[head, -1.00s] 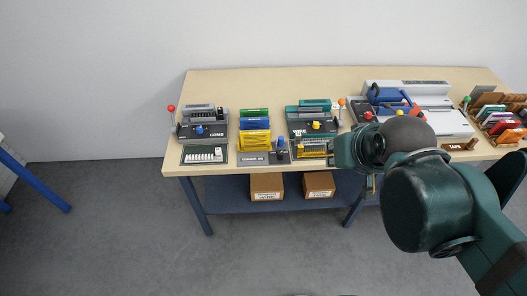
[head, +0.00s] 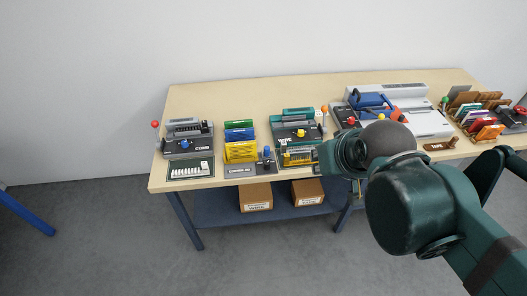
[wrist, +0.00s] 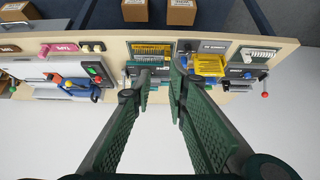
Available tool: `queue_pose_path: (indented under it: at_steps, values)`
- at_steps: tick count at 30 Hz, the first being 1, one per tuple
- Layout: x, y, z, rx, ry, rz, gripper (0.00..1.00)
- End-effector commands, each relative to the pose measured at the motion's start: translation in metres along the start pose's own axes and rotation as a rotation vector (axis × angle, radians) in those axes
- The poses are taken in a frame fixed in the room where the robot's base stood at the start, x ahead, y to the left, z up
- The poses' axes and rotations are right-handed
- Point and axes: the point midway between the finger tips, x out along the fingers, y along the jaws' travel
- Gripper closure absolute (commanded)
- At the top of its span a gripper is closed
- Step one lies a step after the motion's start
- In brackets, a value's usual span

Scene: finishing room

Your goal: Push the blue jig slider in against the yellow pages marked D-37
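The yellow pages (head: 240,152) lie at the front of a stack with green and blue pages on the table; they also show upside down in the wrist view (wrist: 208,66). Their marking is too small to read. The blue jig slider (head: 267,153) stands on a dark grey block just right of the yellow pages; I cannot tell whether a gap separates them. My gripper is open and empty in the wrist view (wrist: 160,82), its green fingers apart. The table devices appear beyond the fingers. In the head view my arm hides most of the gripper, right of the slider.
A grey punch machine (head: 186,140) stands left of the pages. A teal machine (head: 298,130) stands close to the slider's right. A large grey-white machine (head: 425,115) and a rack of coloured pieces are farther right. The table back (head: 220,95) is clear.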

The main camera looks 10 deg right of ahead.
Motion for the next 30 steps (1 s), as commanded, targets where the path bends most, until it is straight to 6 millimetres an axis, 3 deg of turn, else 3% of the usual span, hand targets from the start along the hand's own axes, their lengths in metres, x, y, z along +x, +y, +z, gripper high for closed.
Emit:
queue_pose_path:
  at_steps: [11,16,30]
  values:
    - [0.000,0.000,0.000,0.000,0.000,0.000,0.83]
    - [0.000,0.000,-0.001,0.005,-0.002,-0.001,1.00]
    - [0.013,-0.001,-0.027,0.200,-0.068,-0.016,1.00]
